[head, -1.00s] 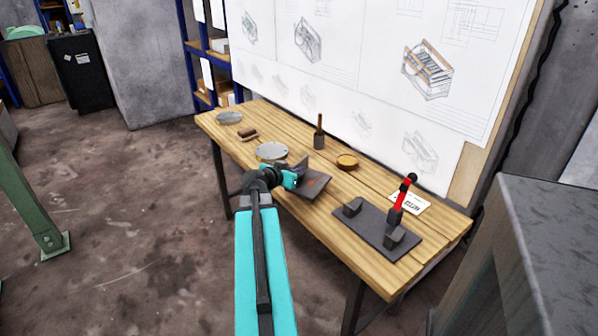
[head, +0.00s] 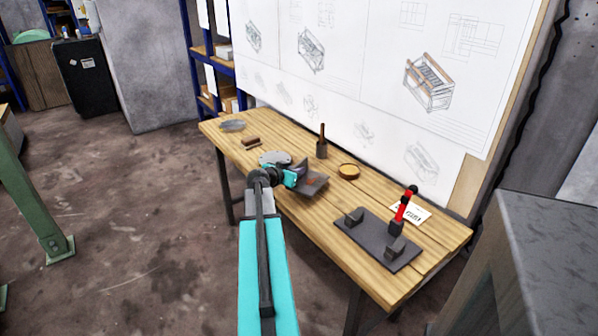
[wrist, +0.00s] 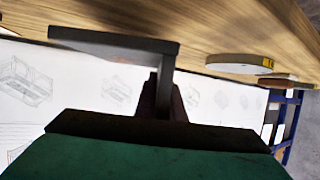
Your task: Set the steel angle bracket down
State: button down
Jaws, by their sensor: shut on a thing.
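The steel angle bracket (head: 314,187) is dark grey, with a flat leg and an upright leg, and shows an orange-brown spot. It is over the front middle of the wooden table (head: 366,204). My gripper (head: 293,177), teal and dark, is shut on its upright leg from the left. In the wrist view, the bracket's flat leg (wrist: 115,44) lies close to the wood, and its upright leg runs into my jaws (wrist: 160,105). I cannot tell whether the flat leg touches the tabletop. My arm hides part of the table's front edge.
A round metal disc (head: 270,158) is just behind my gripper. A dark plate (head: 372,240) with blocks and a red-handled clamp (head: 403,208) lies further right.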

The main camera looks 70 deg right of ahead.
jog(key=shift+w+d+r, duration=0.25)
jog(key=shift+w+d, duration=0.05)
jog(key=shift+d, duration=0.3)
jog(key=shift+w+d+p, duration=0.2)
jog(key=shift+d+p, duration=0.15)
jog(key=shift+p, duration=0.05)
jog(key=shift+f, duration=1.8)
jog(key=c, duration=1.8)
grip_release()
jog(key=shift+a+f, duration=0.1)
jog(key=shift+f, duration=0.15)
jog(key=shift+c, duration=0.2)
jog(key=shift+a, duration=0.1)
jog(key=shift+b+v, duration=0.6)
jog(key=shift+v, duration=5.35)
